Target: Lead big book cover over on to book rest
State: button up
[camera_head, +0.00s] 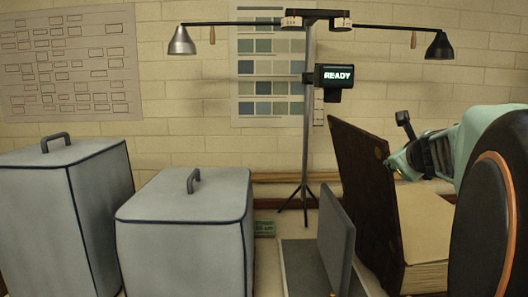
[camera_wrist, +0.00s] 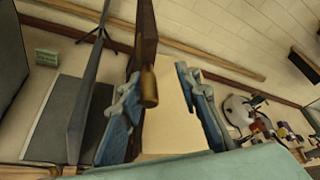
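The big book's dark brown cover (camera_head: 362,195) stands raised, nearly upright, beside the pale page block (camera_head: 424,228) in the head view. In the wrist view the cover (camera_wrist: 147,25) ends in a brass-coloured corner (camera_wrist: 149,87). My gripper (camera_wrist: 163,108) is open, its blue fingers well apart. The cover's corner shows between them, close to the left finger; I cannot tell whether they touch. The pages (camera_wrist: 171,105) show behind the gap. The book rest, a grey upright panel (camera_head: 335,238) on a flat base (camera_head: 297,262), stands left of the cover.
Two grey covered boxes (camera_head: 70,215) (camera_head: 185,235) fill the left. A lamp stand (camera_head: 307,120) with a "READY" display (camera_head: 334,76) stands behind. A small green sign (camera_head: 264,228) sits near its foot. Jars and small items (camera_wrist: 262,125) lie right of the book in the wrist view.

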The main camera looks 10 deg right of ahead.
jog(key=shift+d+r, duration=0.1)
jog(key=shift+r, duration=0.05)
dwell(0.3)
notch_tip(320, 180, up, 10)
jog(key=shift+f, duration=0.2)
dwell(1.6)
jog(key=shift+f, duration=0.1)
dwell(0.4)
